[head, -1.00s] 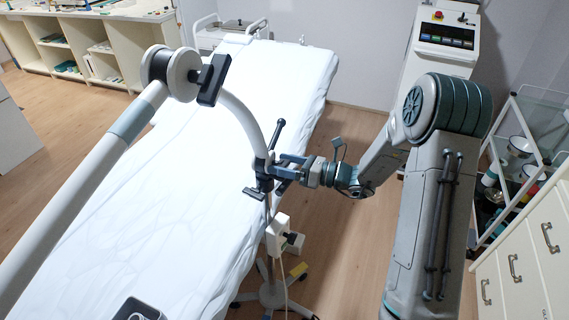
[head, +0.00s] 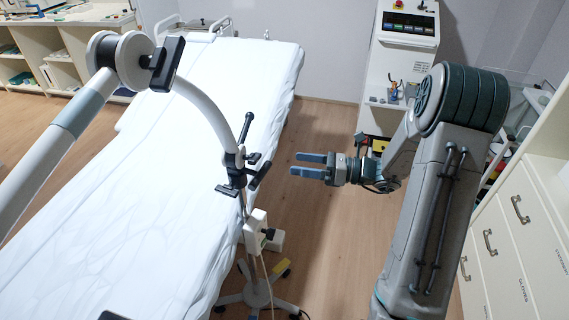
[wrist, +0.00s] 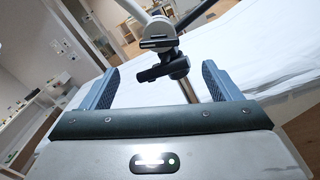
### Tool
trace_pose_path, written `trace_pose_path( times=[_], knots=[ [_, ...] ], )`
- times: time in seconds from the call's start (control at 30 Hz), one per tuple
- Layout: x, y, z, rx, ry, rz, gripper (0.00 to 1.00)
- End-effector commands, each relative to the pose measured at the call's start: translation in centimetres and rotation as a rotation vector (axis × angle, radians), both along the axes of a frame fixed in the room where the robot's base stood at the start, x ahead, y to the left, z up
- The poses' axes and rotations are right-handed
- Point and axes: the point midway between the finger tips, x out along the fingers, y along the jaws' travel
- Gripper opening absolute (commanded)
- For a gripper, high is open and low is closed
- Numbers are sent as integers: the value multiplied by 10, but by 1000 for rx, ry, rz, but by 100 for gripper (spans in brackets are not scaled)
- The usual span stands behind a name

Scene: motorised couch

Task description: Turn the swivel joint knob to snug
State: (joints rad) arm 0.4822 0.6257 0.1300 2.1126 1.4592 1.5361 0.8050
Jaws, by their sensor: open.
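The stand's jointed arm meets its pole at a dark clamp (head: 234,164) with several black handles. One handle (head: 260,173) points towards my gripper, another (head: 228,190) sticks out lower left, and a long lever (head: 246,127) rises above. I cannot tell for certain which is the swivel joint knob. A larger black handle (head: 166,63) is on the upper elbow. My gripper (head: 297,164) is open and empty, right of the clamp with a gap between. In the wrist view, a black handle (wrist: 162,70) appears between the open fingers, beyond them.
The white-covered couch (head: 190,140) lies left of the pole. A white box (head: 256,232) is on the pole above a wheeled base (head: 257,292). A console (head: 405,45) stands at the back, and drawers (head: 500,250) are at right. Bare floor (head: 325,230) lies between couch and drawers.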

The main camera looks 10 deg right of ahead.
Motion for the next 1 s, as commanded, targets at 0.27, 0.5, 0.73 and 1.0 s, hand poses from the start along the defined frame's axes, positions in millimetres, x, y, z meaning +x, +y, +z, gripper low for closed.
trace_pose_path(
  times=[0.27,0.5,0.73,1.0],
  knots=[
    [-4,-12,1,0,0,1,84],
    [-5,-11,1,-4,-3,6,61],
    [-37,15,14,-182,-120,151,29],
    [-122,40,25,-614,-477,536,29]
  ],
)
